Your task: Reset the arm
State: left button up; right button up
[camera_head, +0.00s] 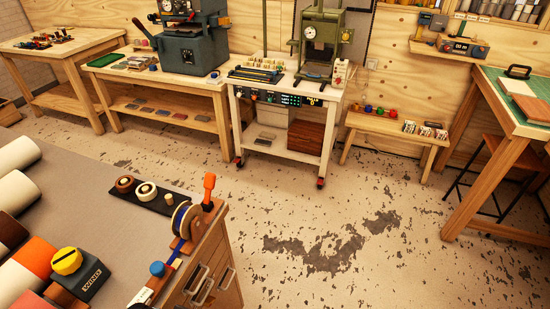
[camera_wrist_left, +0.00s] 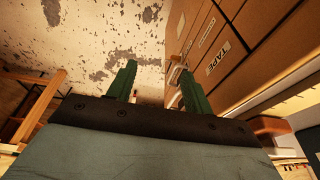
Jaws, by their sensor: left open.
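My left gripper (camera_wrist_left: 158,88) shows in the left wrist view with its two green fingers apart and nothing between them. Beyond the fingers are the speckled floor and a wooden drawer front with a label reading TAPE. Neither arm shows in the head view, and my right gripper is in no view. The foil rolls, white (camera_head: 14,192), orange (camera_head: 32,260) and others, lie at the left edge of the grey-topped bench (camera_head: 110,232) in the head view.
A dispenser with a blue reel (camera_head: 182,218) and orange handle stands at the bench's right edge. A yellow-knobbed block (camera_head: 80,278) and a black tray (camera_head: 150,200) sit on the bench. Workbenches with presses line the far wall. The floor (camera_head: 330,220) between is clear.

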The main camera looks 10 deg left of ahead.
pick_arm(q)
jog(key=s+f+g+b, duration=0.1)
jog(key=s+f+b, duration=0.1)
jog(key=f, duration=1)
jog(key=s+f+b, duration=0.2)
jog(key=s+f, duration=0.1)
jog(key=f, duration=1)
jog(key=s+a+f+g+b, duration=0.1)
jog(key=s+a+f+b, duration=0.2)
jog(key=s+f, duration=1.1)
jog(key=shift+s+f+b, duration=0.25)
jog(key=shift+f+b, duration=0.3)
jog(key=shift+f, duration=0.3)
